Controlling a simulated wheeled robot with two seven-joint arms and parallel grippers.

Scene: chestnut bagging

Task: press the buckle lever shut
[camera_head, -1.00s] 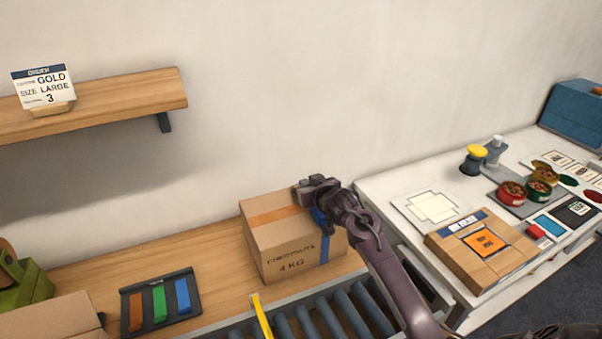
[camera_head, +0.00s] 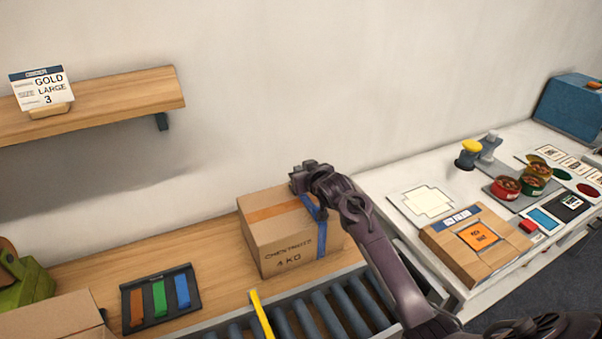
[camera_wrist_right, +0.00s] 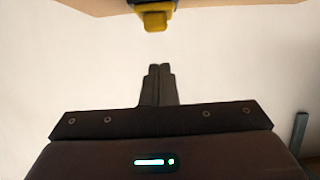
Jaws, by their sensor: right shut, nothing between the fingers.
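The cardboard box (camera_head: 285,250), marked chestnuts 4 kg, stands on the wooden bench with an orange band across its top and a blue strap (camera_head: 321,240) over its right part. In the right wrist view a yellow lever (camera_wrist_right: 155,20) sits on a dark buckle at the box's edge, at the top. My right gripper (camera_head: 303,174) is at the back right of the box top; its arm hides part of the box. Its fingers (camera_wrist_right: 158,72) are together and empty, with a gap in the picture between them and the lever. I cannot tell whether the lever is fully down.
A roller conveyor (camera_head: 325,315) runs in front of the box. A rack of coloured straps (camera_head: 160,300) lies to the left. A white table (camera_head: 400,192) with a flat carton (camera_head: 470,255) and tins is at the right. A wooden shelf (camera_head: 120,97) hangs above left.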

